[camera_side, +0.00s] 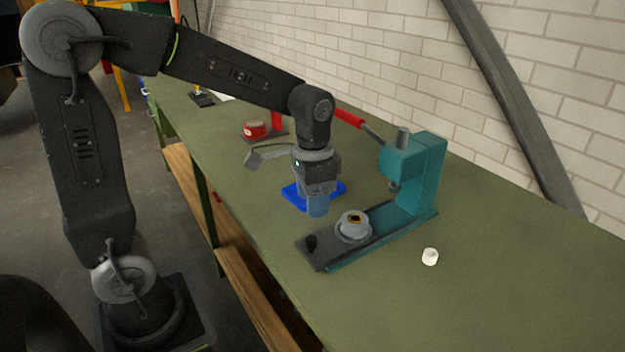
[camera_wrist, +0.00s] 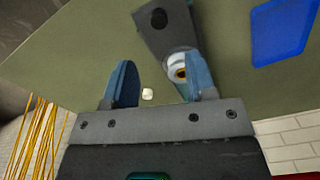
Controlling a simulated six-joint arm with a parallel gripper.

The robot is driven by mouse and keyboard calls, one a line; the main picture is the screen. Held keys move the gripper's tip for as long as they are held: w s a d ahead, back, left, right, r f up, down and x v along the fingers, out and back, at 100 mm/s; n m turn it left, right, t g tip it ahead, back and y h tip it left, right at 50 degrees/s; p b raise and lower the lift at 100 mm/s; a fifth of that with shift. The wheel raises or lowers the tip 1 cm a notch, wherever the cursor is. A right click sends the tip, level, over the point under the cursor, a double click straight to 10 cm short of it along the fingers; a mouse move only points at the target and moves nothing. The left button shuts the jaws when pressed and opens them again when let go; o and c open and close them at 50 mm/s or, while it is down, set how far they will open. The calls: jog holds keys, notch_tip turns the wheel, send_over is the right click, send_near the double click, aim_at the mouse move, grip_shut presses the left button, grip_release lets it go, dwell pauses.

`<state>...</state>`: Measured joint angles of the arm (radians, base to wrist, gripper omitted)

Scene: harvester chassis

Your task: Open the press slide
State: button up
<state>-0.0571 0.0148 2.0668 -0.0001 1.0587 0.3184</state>
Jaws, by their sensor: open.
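The teal press (camera_side: 421,172) stands on the green bench at the right of the side view, with a red-handled lever (camera_side: 348,118) at its top. Its dark slide (camera_side: 318,250) reaches out to the front left, with a black knob (camera_side: 311,242) at its end. A round metal holder (camera_side: 353,225) with a brass-coloured ring sits on the slide, in front of the press head. The slide (camera_wrist: 166,38) and its black knob (camera_wrist: 159,18) also show in the wrist view. My gripper (camera_wrist: 160,90) is open and empty, above the bench and apart from the knob.
A small white cap (camera_side: 430,256) lies on the bench right of the press; it shows in the wrist view (camera_wrist: 148,94) too. A blue tray (camera_side: 297,196) lies behind my gripper. A red object (camera_side: 256,130) stands farther back. The near right bench is clear.

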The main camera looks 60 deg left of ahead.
notch_tip(320, 180, up, 4)
jog(key=shift+f, duration=0.1)
dwell(0.4)
jog(key=s+d+r+n+t, duration=0.1)
jog(key=s+t, duration=0.4)
jog(key=s, duration=0.7)
jog(key=shift+s+d+r+n+t, duration=0.3)
jog(key=shift+d+r+n, duration=0.15)
jog(key=shift+n, duration=0.55)
